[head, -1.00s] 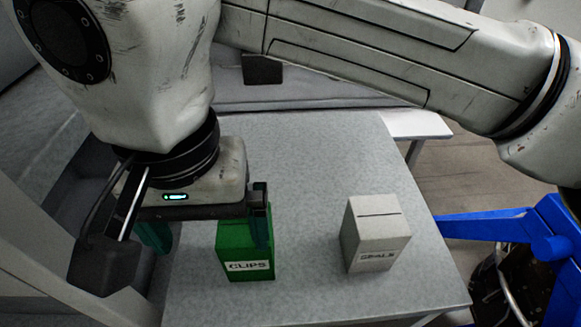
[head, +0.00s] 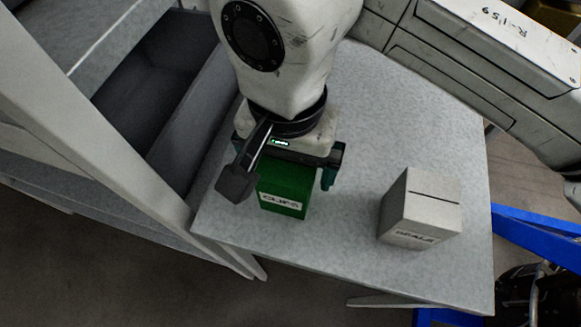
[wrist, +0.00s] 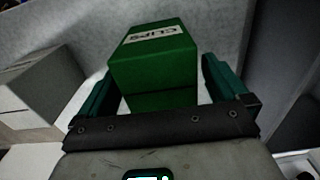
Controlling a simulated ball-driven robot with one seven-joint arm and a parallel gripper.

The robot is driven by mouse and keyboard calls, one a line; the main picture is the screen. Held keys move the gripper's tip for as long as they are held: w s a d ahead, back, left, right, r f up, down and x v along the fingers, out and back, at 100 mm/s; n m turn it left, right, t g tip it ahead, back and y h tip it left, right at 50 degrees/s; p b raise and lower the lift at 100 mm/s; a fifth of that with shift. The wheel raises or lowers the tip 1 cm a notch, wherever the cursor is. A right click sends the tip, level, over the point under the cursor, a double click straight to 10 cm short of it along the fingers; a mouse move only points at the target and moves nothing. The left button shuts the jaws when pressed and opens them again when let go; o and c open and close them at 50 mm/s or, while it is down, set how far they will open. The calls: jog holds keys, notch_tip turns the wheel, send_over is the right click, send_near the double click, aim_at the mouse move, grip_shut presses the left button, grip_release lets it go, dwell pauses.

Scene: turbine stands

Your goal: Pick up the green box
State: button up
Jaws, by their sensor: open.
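The green box (head: 284,186), with a white label reading "CLIPS", stands upright on the grey speckled table (head: 345,238). In the head view my gripper (head: 291,178) is over it from behind, one finger at its right and the other side partly hidden by a dark wrist part. In the wrist view the green box (wrist: 157,68) lies between and a little ahead of the two teal fingers of my gripper (wrist: 165,88). The fingers are open, with a gap on both sides. I cannot tell whether any part touches the box.
A white box (head: 420,208) labelled "SEALS" stands on the table right of the green box. A grey shelf frame (head: 110,110) stands close at the left. A blue metal stand (head: 535,232) is beyond the right edge. The table front is clear.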

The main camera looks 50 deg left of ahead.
jog(key=shift+s+d+f, duration=0.1)
jog(key=shift+d+f, duration=0.05)
jog(key=shift+f, duration=1.4)
jog(key=c, duration=1.4)
notch_tip(320, 180, up, 10)
jog(key=shift+r+b, duration=0.1)
jog(key=shift+b, duration=0.3)
jog(key=o, duration=0.9)
jog(key=c, duration=0.9)
